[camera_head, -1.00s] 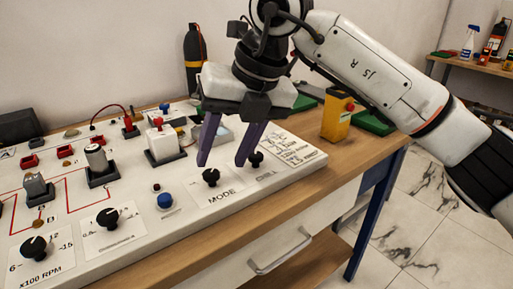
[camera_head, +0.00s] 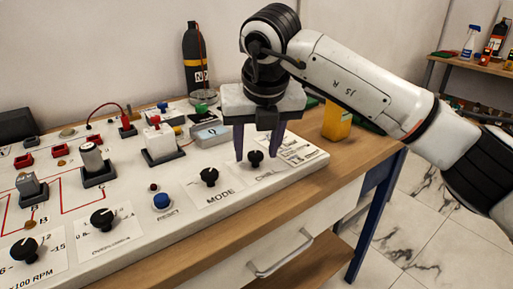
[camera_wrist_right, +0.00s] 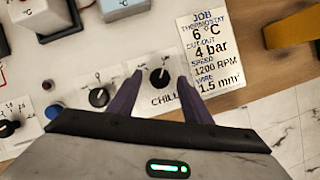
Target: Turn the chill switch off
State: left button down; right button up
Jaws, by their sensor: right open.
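The chill switch is a black rotary knob (camera_head: 255,158) at the right end of the white panel (camera_head: 205,222). In the right wrist view the knob (camera_wrist_right: 160,78) sits on a white plate marked "CHILL", with a pale pointer line toward its upper right. My right gripper (camera_head: 256,160) is open above the panel, its two dark purple fingers on either side of the knob. In the wrist view the gripper (camera_wrist_right: 160,84) also frames the knob. I cannot tell whether the fingers touch it. My left gripper is not in view.
The MODE knob (camera_head: 209,177) stands just left of the chill knob, with a blue RESET button (camera_head: 161,201) beyond it. A job card (camera_wrist_right: 212,50) lies to the right. A yellow box (camera_head: 336,122) stands on the wooden bench behind.

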jog(key=shift+w+f, duration=0.1)
jog(key=shift+f, duration=0.05)
jog(key=c, duration=1.1)
jog(key=shift+o, duration=0.2)
